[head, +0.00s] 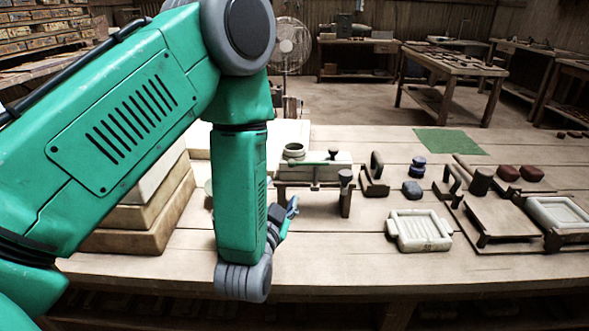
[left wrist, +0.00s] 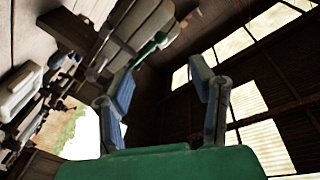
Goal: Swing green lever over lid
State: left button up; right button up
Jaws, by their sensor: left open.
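The green lever (head: 315,163) is a thin bar with a dark knob at its far end. It lies roughly level across the pale block-like lid (head: 335,172) of the press, which stands on a dark frame (head: 345,200). In the left wrist view the green lever (left wrist: 148,49) shows beyond the fingers, near the left one. My left gripper (head: 291,208) points toward the press from its near left side, apart from the lever. Its fingers are spread and empty in the left wrist view (left wrist: 162,75). My right gripper is not in view.
A white tile tray (head: 419,230) lies right of the press, with dark blue pieces (head: 413,189) behind it. Further right are a dark wooden fixture (head: 500,220) and red lumps (head: 508,173). Stacked boxes (head: 145,215) stand left, behind my arm. The front table strip is clear.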

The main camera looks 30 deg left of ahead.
aim_at(294, 167)
pick_arm(q)
jog(key=shift+d+x, duration=0.15)
jog(key=shift+x, duration=3.05)
jog(key=shift+d+x, duration=0.15)
jog(key=shift+x, duration=3.1)
jog(key=shift+w+f, duration=0.1)
grip_shut()
